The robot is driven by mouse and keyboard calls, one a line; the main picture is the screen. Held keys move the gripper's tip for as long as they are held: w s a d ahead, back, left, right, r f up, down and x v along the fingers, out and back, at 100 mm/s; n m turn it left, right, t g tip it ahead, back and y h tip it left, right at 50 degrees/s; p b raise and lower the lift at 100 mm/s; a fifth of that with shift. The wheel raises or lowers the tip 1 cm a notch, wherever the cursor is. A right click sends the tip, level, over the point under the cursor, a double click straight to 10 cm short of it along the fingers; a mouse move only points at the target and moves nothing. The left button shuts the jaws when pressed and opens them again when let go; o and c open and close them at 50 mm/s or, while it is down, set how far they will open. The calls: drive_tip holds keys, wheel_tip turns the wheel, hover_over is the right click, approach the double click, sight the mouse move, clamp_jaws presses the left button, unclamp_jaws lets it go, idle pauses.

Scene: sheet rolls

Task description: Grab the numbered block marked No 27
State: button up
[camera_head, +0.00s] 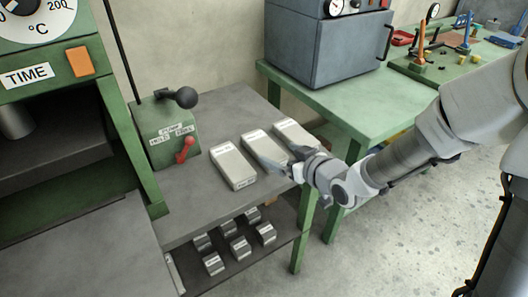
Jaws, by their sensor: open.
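Three long pale blocks lie side by side on the grey bench top: a left block (234,168), a middle block (264,148) and a right block (295,132). Each has a small label at its far end, too small to read, so I cannot tell which is No 27. Several smaller grey blocks (240,248) with labels sit on the shelf below; their marks are also unreadable. My gripper (286,160) is open at the bench's right edge, over the near ends of the middle and right blocks and partly hiding them. I cannot tell whether it touches either.
A green control box (165,135) with a black-knobbed lever and a red handle stands left of the blocks. A green press (60,95) is at far left. A green table (350,100) with a grey oven (325,45) stands behind. Open floor (420,230) lies right.

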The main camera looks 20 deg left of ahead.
sight(264, 145)
drive_tip(key=b+x, duration=0.1)
drive_tip(key=x, duration=0.3)
drive_tip(key=shift+w+a+f, duration=0.15)
drive_tip(key=shift+a, duration=0.05)
drive_tip(key=b+x, duration=0.1)
drive_tip(key=x, duration=0.4)
drive_tip(key=shift+w+d+f+b, duration=0.1)
drive_tip(key=shift+w+f+b, duration=0.05)
drive_tip(key=shift+b, duration=0.2)
clamp_jaws()
